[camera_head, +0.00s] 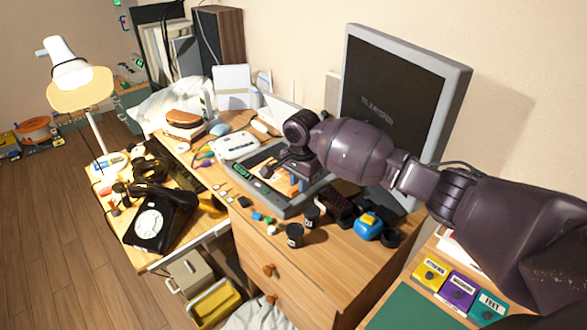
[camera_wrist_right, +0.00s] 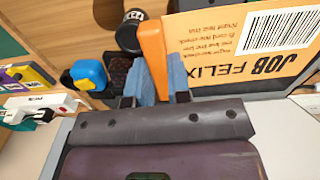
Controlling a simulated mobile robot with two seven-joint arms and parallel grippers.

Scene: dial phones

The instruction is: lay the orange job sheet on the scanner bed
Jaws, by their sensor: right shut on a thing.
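The orange job sheet (camera_wrist_right: 235,60) shows large in the right wrist view, with "JOB FELIX" print and a barcode upside down. My right gripper (camera_wrist_right: 153,88) is shut on its raised orange edge piece (camera_wrist_right: 153,55). In the head view part of the sheet (camera_head: 278,180) shows beside the right gripper (camera_head: 297,183), over the dark bed of the grey scanner (camera_head: 289,211). The arm and gripper hide part of the sheet and scanner. I cannot tell whether the sheet touches the bed. My left gripper is out of view.
A dark monitor (camera_head: 385,100) stands behind my right arm. A white device (camera_head: 237,146) sits beyond the scanner. Black canisters (camera_head: 295,235), a blue-and-yellow object (camera_head: 368,226) and small coloured blocks stand near the front. A black dial phone (camera_head: 158,220) is at left.

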